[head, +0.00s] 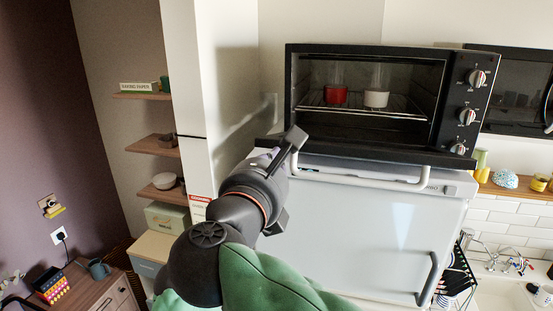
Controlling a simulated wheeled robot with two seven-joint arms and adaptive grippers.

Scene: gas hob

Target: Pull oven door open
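The black oven (465,62) stands on a white appliance, with control knobs on its right. Its door (385,153) appears lowered, seen nearly edge-on as a dark slab along the bottom front. The pale bar handle (365,182) runs along the door's front edge. My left gripper (291,180) is at the handle's left end. Its fingers look spread, one up by the door edge and one lower down. I cannot tell whether they touch the handle. A red cup (336,96) and a white cup (376,99) sit on the rack inside. My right gripper is out of view.
The white appliance (350,235) below has a dark handle (427,279) at its right. A wall edge (226,80) and wooden shelves (153,146) stand on the left. A wooden ledge (520,190), sink and dish rack are on the right.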

